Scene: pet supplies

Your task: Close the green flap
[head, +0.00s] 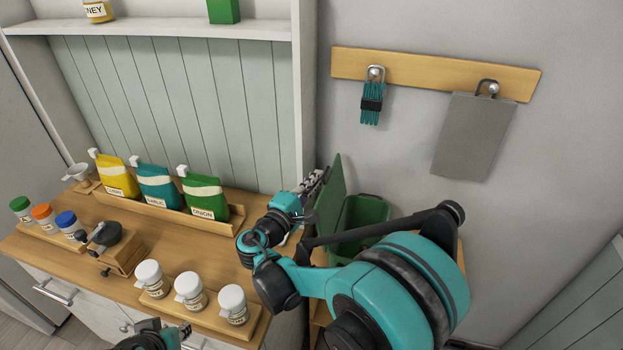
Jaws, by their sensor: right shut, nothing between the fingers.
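The green flap (329,205) stands raised, close to upright, at the left side of a green bin (372,207). The bin's top is open, and my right arm hides much of its front. My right gripper (316,179) is shut and empty, just left of the flap near its upper part. I cannot tell whether it touches the flap. My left gripper (150,335) shows only in part at the bottom edge, and its fingers are not clear.
The wooden counter (205,240) left of the bin holds pouches, jars and a grinder (112,245). A wooden wall rail (430,75) with a teal brush (371,102) and a grey board (473,135) hangs above the bin. The wall between is clear.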

